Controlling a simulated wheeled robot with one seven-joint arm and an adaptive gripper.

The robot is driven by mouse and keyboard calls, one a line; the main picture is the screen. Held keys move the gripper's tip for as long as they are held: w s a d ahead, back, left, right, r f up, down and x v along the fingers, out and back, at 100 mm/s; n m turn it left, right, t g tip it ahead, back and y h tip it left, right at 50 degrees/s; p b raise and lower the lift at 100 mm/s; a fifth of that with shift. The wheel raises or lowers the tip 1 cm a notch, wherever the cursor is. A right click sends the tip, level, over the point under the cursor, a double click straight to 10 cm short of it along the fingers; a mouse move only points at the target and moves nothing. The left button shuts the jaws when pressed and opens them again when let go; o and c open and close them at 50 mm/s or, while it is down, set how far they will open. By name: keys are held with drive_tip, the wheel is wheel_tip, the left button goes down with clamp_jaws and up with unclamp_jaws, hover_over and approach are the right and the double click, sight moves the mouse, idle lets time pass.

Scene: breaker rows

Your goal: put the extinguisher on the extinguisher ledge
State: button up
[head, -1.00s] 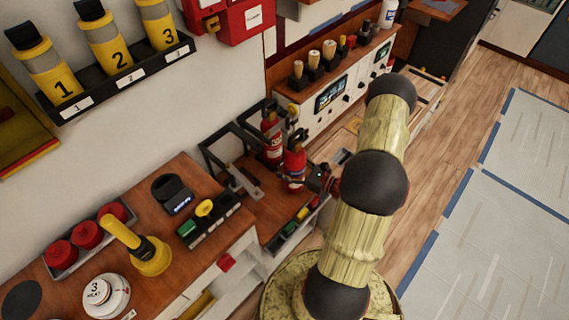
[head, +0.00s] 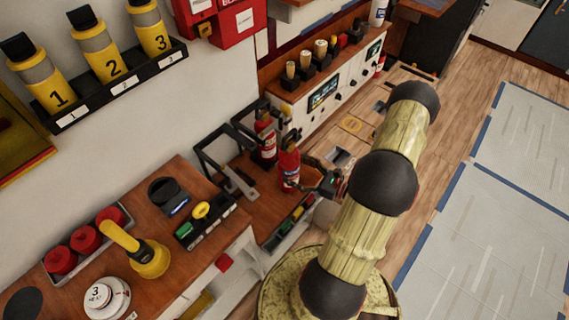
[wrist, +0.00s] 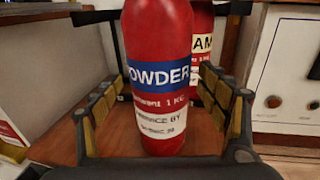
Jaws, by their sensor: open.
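The red powder extinguisher (head: 289,168), with a blue label band, stands upright on a low wooden ledge (head: 262,198). It also fills the middle of the wrist view (wrist: 158,70), where its top is cut off. A second red extinguisher (head: 266,138) with a pale band stands behind it, partly hidden in the wrist view (wrist: 201,40). My gripper (head: 325,183) is at the right of the powder extinguisher. In the wrist view my open fingers (wrist: 163,100) lie on either side of the powder extinguisher, with visible gaps.
Black frames (head: 222,170) rise at the back and left of the ledge. A tray of small coloured items (head: 290,222) lies along its front edge. A white control panel (head: 323,95) stands beyond. A wooden counter (head: 200,240) is at left. The floor at right is clear.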

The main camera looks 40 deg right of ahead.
drive_tip(key=shift+p+v, duration=0.4)
drive_tip(key=shift+v, duration=2.15)
